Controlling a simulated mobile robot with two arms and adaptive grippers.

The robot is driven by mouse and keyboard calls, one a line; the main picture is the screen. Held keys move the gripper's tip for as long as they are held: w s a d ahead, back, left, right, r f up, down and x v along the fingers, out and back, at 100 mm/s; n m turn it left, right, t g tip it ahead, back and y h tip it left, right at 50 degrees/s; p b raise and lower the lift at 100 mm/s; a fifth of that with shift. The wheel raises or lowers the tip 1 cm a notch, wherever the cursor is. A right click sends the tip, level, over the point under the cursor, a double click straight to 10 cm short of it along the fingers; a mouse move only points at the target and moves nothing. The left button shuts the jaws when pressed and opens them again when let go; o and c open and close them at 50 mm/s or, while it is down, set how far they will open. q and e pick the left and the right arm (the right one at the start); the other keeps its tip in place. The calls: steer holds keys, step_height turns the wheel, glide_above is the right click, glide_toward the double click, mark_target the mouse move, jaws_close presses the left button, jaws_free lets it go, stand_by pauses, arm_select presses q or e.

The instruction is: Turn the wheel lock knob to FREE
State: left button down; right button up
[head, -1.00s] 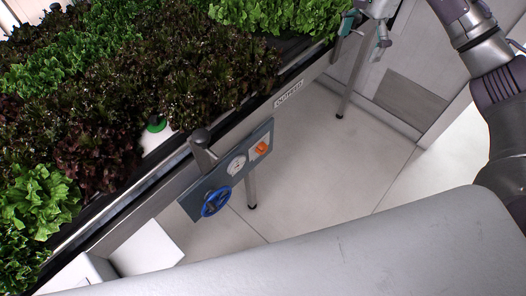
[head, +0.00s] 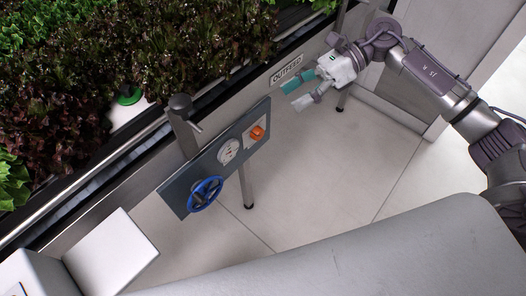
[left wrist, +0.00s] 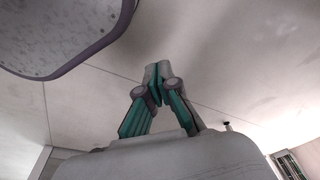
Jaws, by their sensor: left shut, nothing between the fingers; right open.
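An orange knob (head: 257,132) sits at the upper right end of a grey control panel (head: 176,196) on the side of the lettuce bench. The knob's markings are too small to read. My right gripper (head: 288,96) is open and empty, a short way to the upper right of the knob and apart from it. Its arm comes in from the right. My left gripper (left wrist: 156,72) shows only in the left wrist view, its fingers shut together with nothing between them.
The panel also carries a round dial (head: 230,151) and a blue handwheel (head: 205,194). A grey post with a lever (head: 181,125) stands behind the panel. An OUTFEED label (head: 286,70) is on the bench rail. A white box (head: 110,252) stands lower left; the floor right of the panel is clear.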

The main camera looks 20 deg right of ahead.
step_height(320, 180, down, 8)
steer(key=a+m+t+y+b, duration=0.2)
steer(key=m+t+y+b, duration=0.1)
steer(key=m+y+b, duration=0.3)
steer(key=m+t+h+b, duration=0.7)
steer(key=m+t+b, duration=0.65)
steer(key=m, duration=1.25)
glide_toward(261, 135)
steer(key=g+b, duration=0.1)
steer(key=g, duration=0.1)
steer(key=shift+t, duration=0.25)
steer(key=x, duration=0.2)
steer(key=b+x, duration=0.1)
steer(key=x, duration=0.5)
steer(key=shift+w+d+r, duration=0.25)
steer(key=shift+r, duration=0.1)
arm_select(q)
steer(key=w+d+r+t+h, duration=0.1)
steer(key=w+d+r+t, duration=0.1)
steer(key=w+r+t, duration=0.3)
steer(key=shift+w+d+r, duration=0.15)
steer(key=shift+w+r, duration=2)
steer(key=shift+w, duration=0.6)
arm_select(e)
steer(key=shift+w+a, duration=0.4)
steer(key=shift+w, duration=0.05)
